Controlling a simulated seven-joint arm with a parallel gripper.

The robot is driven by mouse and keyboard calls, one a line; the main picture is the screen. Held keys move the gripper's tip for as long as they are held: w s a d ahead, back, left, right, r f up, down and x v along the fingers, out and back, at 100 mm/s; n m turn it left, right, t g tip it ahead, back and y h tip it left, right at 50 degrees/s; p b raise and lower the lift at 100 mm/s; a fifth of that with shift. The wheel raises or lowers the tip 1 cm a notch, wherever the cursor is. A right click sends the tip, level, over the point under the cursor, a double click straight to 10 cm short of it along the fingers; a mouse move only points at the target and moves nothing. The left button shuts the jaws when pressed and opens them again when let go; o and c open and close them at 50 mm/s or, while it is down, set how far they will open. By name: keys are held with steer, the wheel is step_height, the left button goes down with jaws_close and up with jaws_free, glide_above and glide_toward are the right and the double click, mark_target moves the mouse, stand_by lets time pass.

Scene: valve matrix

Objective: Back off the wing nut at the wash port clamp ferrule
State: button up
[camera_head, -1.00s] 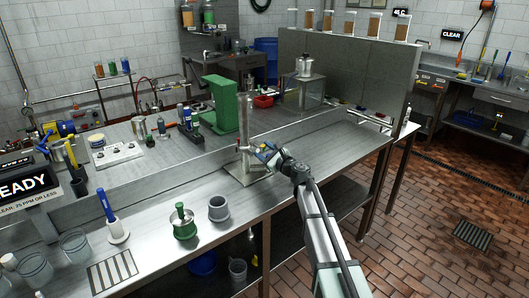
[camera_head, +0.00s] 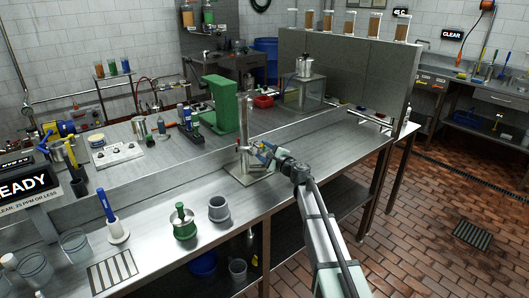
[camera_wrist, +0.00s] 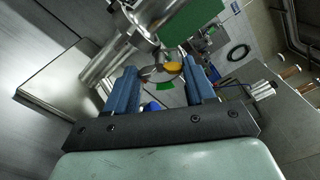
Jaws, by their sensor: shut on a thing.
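The wash port is an upright metal pipe assembly (camera_head: 242,125) on a square plate on the bench. Its clamp ferrule shows in the wrist view as a shiny metal pipe and collar (camera_wrist: 150,22), close beyond my fingertips. My gripper (camera_head: 263,150) reaches the fitting from the right at mid height. In the wrist view, its two blue fingers (camera_wrist: 159,70) stand apart on either side of a small metal wing nut (camera_wrist: 149,74) and are shut on it. The nut's thread is not clear.
A green stand (camera_head: 220,105) rises behind and left of the fitting. The bench right of the fitting is largely clear.

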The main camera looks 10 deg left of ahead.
steer(key=n, duration=0.4)
steer(key=shift+n, duration=0.4)
stand_by(0.4)
steer(key=o, duration=0.8)
steer(key=shift+c, duration=0.2)
steer(key=shift+d, duration=0.1)
steer(key=v, duration=1.3)
steer(key=shift+s+d, duration=0.2)
steer(key=shift+s, duration=0.05)
